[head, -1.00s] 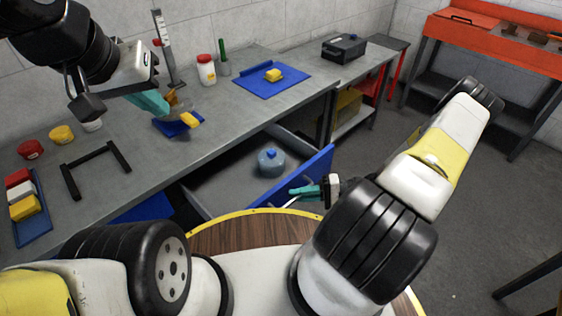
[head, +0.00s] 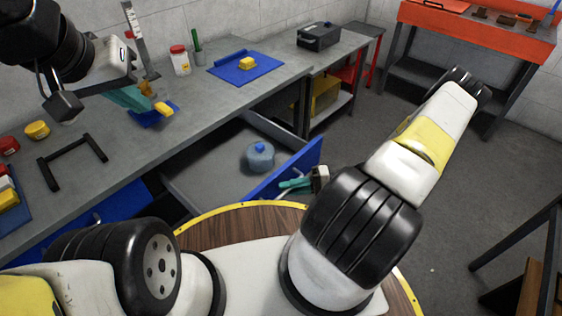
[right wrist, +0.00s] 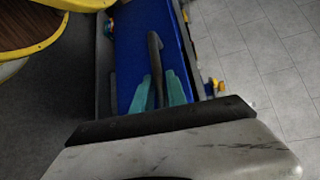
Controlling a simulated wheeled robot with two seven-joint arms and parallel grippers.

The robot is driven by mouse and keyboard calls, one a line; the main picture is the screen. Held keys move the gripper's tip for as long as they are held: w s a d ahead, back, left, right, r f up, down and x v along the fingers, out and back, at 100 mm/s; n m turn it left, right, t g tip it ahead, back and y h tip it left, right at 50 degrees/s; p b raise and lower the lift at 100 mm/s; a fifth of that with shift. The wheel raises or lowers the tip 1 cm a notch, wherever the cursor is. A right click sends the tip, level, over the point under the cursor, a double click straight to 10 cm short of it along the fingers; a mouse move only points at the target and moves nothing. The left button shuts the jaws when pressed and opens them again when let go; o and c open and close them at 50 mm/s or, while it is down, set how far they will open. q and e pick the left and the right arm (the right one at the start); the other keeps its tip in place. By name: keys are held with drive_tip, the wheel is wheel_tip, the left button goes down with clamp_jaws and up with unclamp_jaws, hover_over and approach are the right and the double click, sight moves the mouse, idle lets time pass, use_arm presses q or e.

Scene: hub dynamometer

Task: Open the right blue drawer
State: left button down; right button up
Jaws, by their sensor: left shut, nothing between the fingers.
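The right blue drawer (head: 290,172) stands pulled out from under the grey bench, with a blue-capped jug (head: 260,156) inside. My right gripper (head: 297,185) is at the outer face of its blue front. In the right wrist view its teal fingers (right wrist: 157,88) lie on both sides of the dark bar handle (right wrist: 155,55), close against it. The contact is partly hidden in the head view. My left gripper (head: 146,103) is shut and empty, above the bench near a small blue tray (head: 150,119) with a yellow piece.
The grey bench (head: 215,98) carries a blue mat (head: 228,66) with a yellow block, a red-lidded jar (head: 180,62), a black frame (head: 73,163) and a black box (head: 320,37). Another blue drawer front (head: 115,203) is at lower left. Open floor lies right of the drawer.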

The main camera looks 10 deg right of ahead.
drive_tip(key=shift+o, duration=1.1)
drive_tip(key=s+d+r, duration=0.1)
drive_tip(key=d, duration=0.6)
drive_tip(key=shift+d, duration=0.35)
drive_tip(key=shift+r, duration=0.1)
